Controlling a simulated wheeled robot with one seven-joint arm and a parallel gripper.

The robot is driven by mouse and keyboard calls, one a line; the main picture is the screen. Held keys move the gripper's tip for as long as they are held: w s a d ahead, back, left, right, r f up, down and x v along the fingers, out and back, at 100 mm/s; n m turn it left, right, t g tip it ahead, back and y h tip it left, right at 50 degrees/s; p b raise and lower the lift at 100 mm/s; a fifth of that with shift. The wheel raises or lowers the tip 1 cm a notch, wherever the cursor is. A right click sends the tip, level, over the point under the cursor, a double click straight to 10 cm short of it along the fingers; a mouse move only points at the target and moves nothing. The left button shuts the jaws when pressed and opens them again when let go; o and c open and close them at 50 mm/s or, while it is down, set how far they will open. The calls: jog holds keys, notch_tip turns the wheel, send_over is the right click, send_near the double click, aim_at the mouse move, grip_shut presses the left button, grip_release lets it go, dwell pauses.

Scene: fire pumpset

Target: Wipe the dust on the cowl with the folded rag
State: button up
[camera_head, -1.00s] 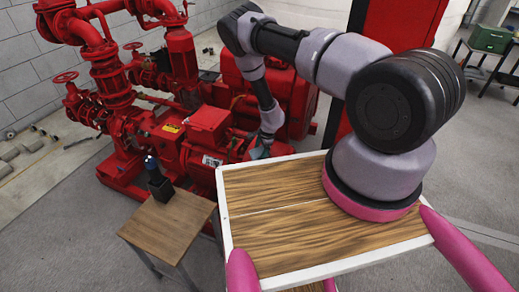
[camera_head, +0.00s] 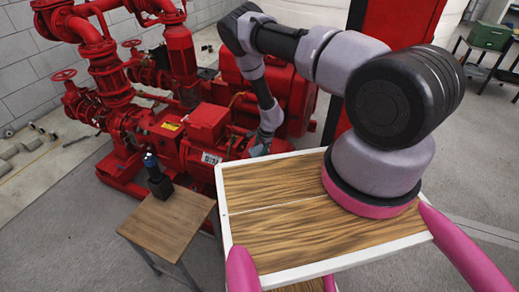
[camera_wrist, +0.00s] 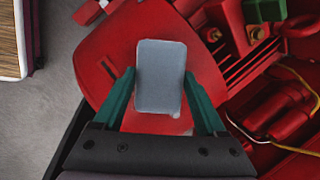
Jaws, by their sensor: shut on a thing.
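My gripper (camera_wrist: 159,78) has two green fingers, shut on the grey-blue folded rag (camera_wrist: 160,62) between them. The rag is a flat rounded rectangle in the wrist view, over the red cowl (camera_wrist: 108,62). I cannot tell whether it touches the cowl. A small pale patch, perhaps dust, shows at the rag's lower right edge; the rag and gripper hide much of the surface there. In the head view my gripper (camera_head: 259,147) is small beside the red pump machinery, beyond the wooden top, and the rag is not clear.
Red pump machinery (camera_head: 205,125) with pipes and valves fills the left and middle. A wooden stand (camera_head: 168,222) carries a dark holder with a bottle (camera_head: 157,180). In the wrist view, yellow wiring (camera_wrist: 290,148) and red parts lie right of the cowl. Grey floor is open at left.

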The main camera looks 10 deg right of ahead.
jog(key=shift+w+d+f, duration=0.15)
jog(key=shift+f, duration=0.55)
jog(key=shift+d, duration=0.1)
jog(key=shift+s+d, duration=0.75)
jog(key=shift+d, duration=0.25)
jog(key=shift+s+d, duration=0.7)
jog(key=shift+d, duration=0.25)
jog(key=shift+s+d, duration=0.75)
jog(key=shift+d, duration=0.25)
jog(key=shift+w+a, duration=0.75)
jog(key=shift+a, duration=0.3)
jog(key=shift+w+a, duration=0.75)
jog(key=shift+a, duration=0.25)
jog(key=shift+w+a, duration=0.75)
jog(key=shift+a, duration=0.3)
jog(key=shift+s+a+r, duration=0.2)
jog(key=shift+s+r, duration=0.1)
jog(key=shift+r, duration=0.65)
jog(key=shift+s+a+r, duration=0.15)
jog(key=shift+s+r, duration=0.1)
jog(key=shift+r, duration=0.7)
jog(key=shift+s+a+r, duration=0.2)
jog(key=shift+s+r, duration=0.1)
jog(key=shift+r, duration=0.65)
jog(key=shift+s+a+r, duration=0.15)
jog(key=shift+s+r, duration=0.1)
jog(key=shift+r, duration=0.45)
jog(key=shift+s+a+r, duration=0.15)
jog(key=shift+s+r, duration=0.05)
jog(key=shift+r, duration=0.5)
